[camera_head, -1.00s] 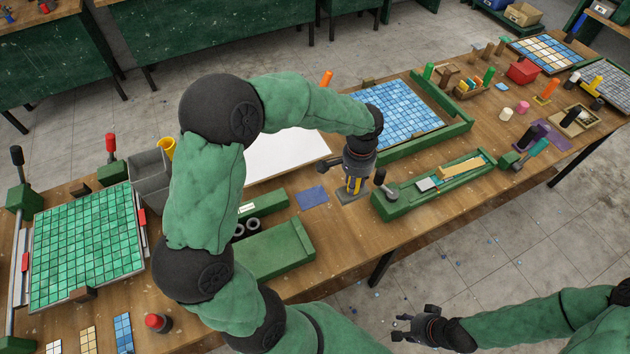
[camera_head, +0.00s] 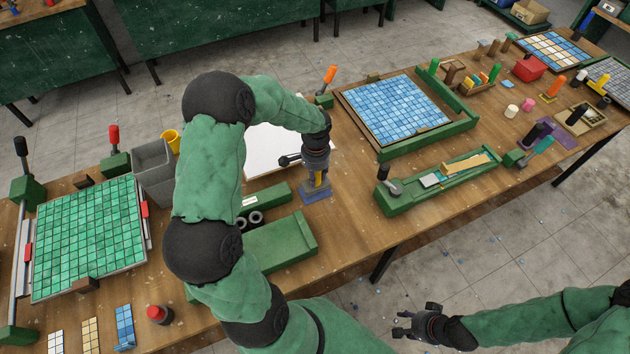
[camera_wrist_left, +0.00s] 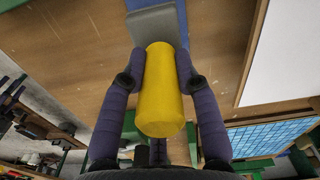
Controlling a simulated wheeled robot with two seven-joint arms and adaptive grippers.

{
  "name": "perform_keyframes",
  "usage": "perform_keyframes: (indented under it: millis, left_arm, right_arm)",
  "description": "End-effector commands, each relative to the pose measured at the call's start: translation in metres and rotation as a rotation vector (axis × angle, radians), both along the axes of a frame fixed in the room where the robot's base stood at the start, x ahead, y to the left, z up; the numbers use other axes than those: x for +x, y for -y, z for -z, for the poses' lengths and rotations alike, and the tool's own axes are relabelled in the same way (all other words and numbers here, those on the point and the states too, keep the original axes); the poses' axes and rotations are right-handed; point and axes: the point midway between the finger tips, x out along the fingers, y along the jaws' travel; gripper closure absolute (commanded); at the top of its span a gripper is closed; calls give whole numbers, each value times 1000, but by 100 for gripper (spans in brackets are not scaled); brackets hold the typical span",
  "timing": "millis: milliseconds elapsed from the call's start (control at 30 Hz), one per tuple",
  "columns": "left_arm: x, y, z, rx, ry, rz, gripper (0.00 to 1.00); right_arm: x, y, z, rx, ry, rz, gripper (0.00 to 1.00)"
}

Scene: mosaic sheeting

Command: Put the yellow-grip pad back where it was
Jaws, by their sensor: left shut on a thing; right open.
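The yellow-grip pad has an upright yellow cylinder grip (camera_wrist_left: 158,92) and a flat grey plate (camera_wrist_left: 153,24). My left gripper (camera_head: 317,180) is shut on the yellow grip, with one finger on each side in the left wrist view. In the head view the pad is over the small blue patch (camera_head: 314,199) on the bench, whose edges show around the plate. I cannot tell whether the plate touches the patch. The gripper hides much of the grip in the head view. My right gripper (camera_head: 412,325) is open and empty, off the bench's front edge.
A green tray (camera_head: 275,250) stands left of the patch, and a long green tool tray (camera_head: 440,185) to its right. A white sheet (camera_head: 270,150) and a blue mosaic board (camera_head: 395,110) lie behind. Bare bench (camera_head: 350,215) shows right of the patch.

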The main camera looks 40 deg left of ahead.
Motion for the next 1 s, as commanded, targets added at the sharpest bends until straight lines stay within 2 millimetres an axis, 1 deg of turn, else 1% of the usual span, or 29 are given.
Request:
perform_keyframes:
  millis: [33, 167, 233, 500, 633, 667, 700, 733, 1000]
  left_arm:
    - [-1, -4, 6, 0, -1, -2, 100]
    - [-1, -3, 26, -1, -3, 0, 100]
    - [-1, -3, 33, -1, -2, -1, 100]
    - [0, -3, 34, 1, 0, -1, 100]
    - [0, -3, 38, 0, 0, 0, 100]
    - [-1, -3, 38, 0, -1, 0, 63]
    - [-1, -3, 37, 0, -1, 0, 52]
    - [-1, -3, 37, 0, -1, 0, 45]
    - [-1, -3, 37, 0, -1, 0, 45]
  right_arm:
    - [0, 0, 1, 0, 0, 0, 57]
    - [0, 0, 3, 0, 0, 0, 57]
    - [0, 0, 4, 0, 0, 0, 57]
    - [0, 0, 4, 0, 0, 0, 57]
    - [0, 0, 7, 0, 0, 0, 57]
    - [0, 0, 7, 0, 0, 0, 57]
    - [0, 0, 6, 0, 0, 0, 57]
    - [0, 0, 6, 0, 0, 0, 57]
    - [0, 0, 6, 0, 0, 0, 57]
